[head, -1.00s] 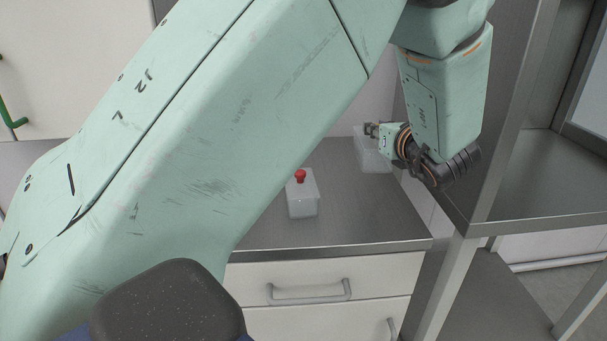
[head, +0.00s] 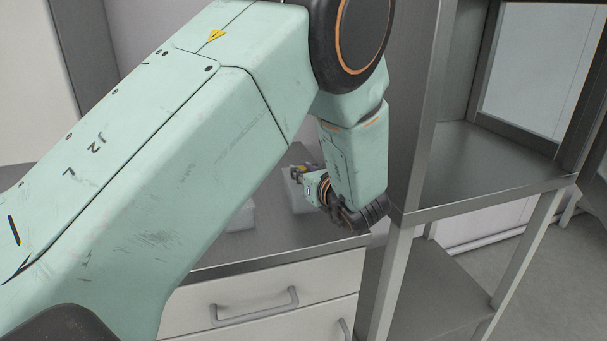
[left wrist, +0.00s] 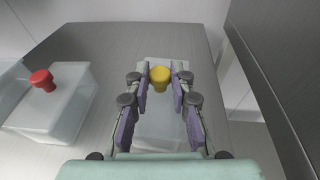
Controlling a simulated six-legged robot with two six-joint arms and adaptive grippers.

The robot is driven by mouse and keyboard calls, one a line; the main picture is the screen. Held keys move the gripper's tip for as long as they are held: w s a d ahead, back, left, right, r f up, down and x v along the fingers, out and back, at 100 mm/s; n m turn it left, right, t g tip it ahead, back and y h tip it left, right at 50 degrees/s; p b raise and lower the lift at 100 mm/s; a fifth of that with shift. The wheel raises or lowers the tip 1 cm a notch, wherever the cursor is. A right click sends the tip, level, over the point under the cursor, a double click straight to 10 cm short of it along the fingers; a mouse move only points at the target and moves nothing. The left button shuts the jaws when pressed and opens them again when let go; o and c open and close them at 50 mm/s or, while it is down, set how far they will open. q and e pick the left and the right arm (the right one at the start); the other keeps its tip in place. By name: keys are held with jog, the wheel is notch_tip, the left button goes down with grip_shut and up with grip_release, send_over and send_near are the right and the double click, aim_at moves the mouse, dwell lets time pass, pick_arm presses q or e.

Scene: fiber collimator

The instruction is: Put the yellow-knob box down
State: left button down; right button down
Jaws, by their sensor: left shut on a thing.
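The yellow-knob box is a clear, pale box with a yellow knob on top. In the left wrist view, the box (left wrist: 160,130) lies below my left gripper (left wrist: 160,80), whose fingertips are on both sides of the yellow knob (left wrist: 160,77). My left gripper (head: 300,171) is shut on the knob. In the head view, the box (head: 297,195) is at the right part of the steel counter (head: 290,238), partly hidden by my gripper and wrist. It looks upright; whether its base touches the counter is unclear. My right gripper is not in view.
A similar box with a red knob (left wrist: 42,80) stands to the left on the counter, with a gap between. In the head view, my arm mostly hides that box (head: 242,217). A tall steel shelf frame (head: 490,170) stands close on the right. Drawers (head: 265,300) are below the counter.

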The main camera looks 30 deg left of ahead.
pick_arm(q)
jog(key=shift+w+f, duration=0.25)
jog(key=shift+f, duration=0.05)
jog(key=shift+s+a, duration=0.1)
jog(key=shift+s, duration=0.2)
jog(key=c, duration=1.6)
grip_release()
jog(key=shift+o, duration=1.4)
jog(key=shift+w+f, duration=0.15)
jog(key=shift+w, duration=0.1)
jog(key=shift+o, duration=0.8)
jog(key=shift+s, duration=0.15)
jog(key=shift+r, duration=0.2)
